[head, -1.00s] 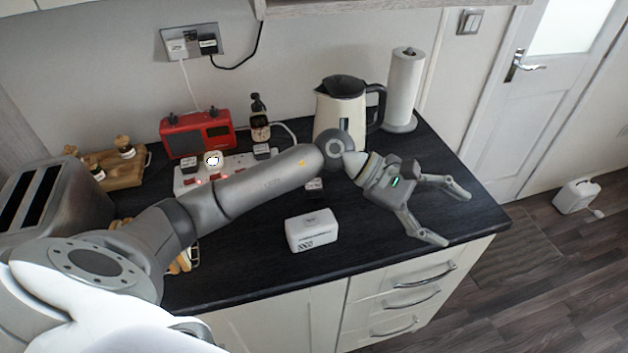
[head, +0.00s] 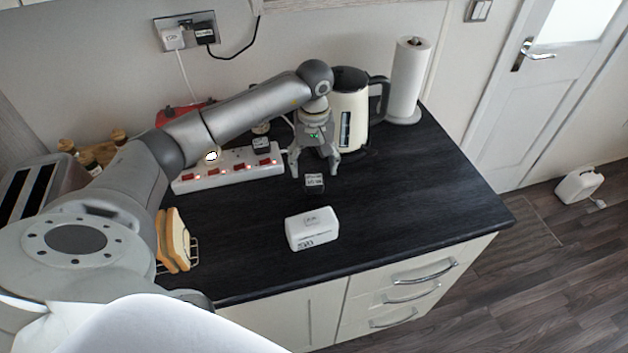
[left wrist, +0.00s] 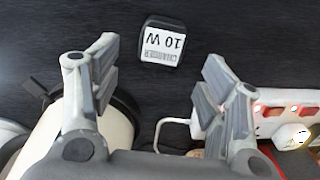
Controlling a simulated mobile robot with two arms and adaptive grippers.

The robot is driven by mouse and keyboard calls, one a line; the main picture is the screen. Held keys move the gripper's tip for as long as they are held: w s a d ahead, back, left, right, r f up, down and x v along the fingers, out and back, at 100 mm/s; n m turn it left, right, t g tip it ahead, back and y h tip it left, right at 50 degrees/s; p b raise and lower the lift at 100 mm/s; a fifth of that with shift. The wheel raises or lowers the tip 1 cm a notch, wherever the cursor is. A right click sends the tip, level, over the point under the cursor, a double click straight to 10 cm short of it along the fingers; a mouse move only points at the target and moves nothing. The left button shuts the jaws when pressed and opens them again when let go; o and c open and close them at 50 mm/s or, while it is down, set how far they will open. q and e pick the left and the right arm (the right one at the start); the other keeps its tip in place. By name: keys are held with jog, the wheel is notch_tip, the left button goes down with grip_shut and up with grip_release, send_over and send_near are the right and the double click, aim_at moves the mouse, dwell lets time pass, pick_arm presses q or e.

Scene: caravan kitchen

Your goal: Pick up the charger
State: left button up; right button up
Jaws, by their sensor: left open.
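The charger (head: 314,183) is a small black block with a white label on the dark worktop, in front of the kettle. My right gripper is not in view.
A white box (head: 312,230) sits in front of the charger. A power strip (head: 215,178) with plugs lies to the left. The cream kettle (head: 350,112) stands close behind my gripper, beside a paper towel roll (head: 408,80). The worktop's right side is clear.

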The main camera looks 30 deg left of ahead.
aim_at(313, 178)
pick_arm(q)
jog(key=shift+s+d+f+p, duration=0.1)
jog(key=shift+f+p, duration=0.45)
notch_tip(313, 178, down, 3)
jog(key=shift+s+d+f+p, duration=0.1)
jog(key=shift+s+f+p, duration=0.1)
jog(key=shift+p, duration=0.7)
jog(key=shift+w+f, duration=0.1)
jog(key=shift+f, duration=0.35)
jog(key=c, duration=1.1)
